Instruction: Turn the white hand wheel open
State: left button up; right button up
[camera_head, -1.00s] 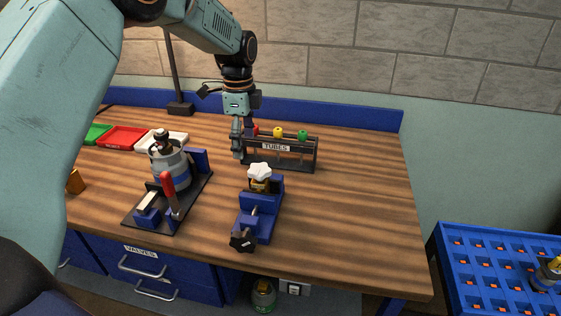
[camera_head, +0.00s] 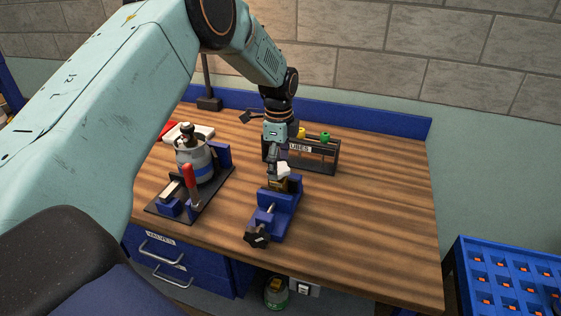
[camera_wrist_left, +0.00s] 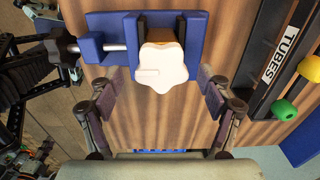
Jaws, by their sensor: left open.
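The white hand wheel (camera_head: 284,169) sits on a brass-coloured valve body (camera_head: 279,185) clamped in a blue vise (camera_head: 285,205) on the wooden bench. In the wrist view the lobed wheel (camera_wrist_left: 162,66) faces the camera, with the blue vise jaws (camera_wrist_left: 105,42) around its far side. My left gripper (camera_head: 273,173) points down over the wheel and hides part of it in the head view. In the wrist view its open fingers (camera_wrist_left: 160,92) stand to the left and right, with the wheel between and slightly beyond them. No contact shows. My right gripper is not in view.
A black rack labelled TUBES (camera_head: 318,155) with coloured tube caps stands close behind the vise. A red-handled clamp (camera_head: 190,185) holding a grey canister (camera_head: 195,160) stands to the left. The bench's right side is clear. A blue crate (camera_head: 500,275) is at lower right.

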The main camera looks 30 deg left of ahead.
pick_arm(q)
jog(key=shift+a+f, duration=0.25)
jog(key=shift+c, duration=0.6)
jog(key=shift+d+r, duration=0.1)
jog(key=shift+d, duration=0.2)
jog(key=c, duration=0.6)
jog(key=shift+a, duration=0.1)
jog(key=c, duration=0.4)
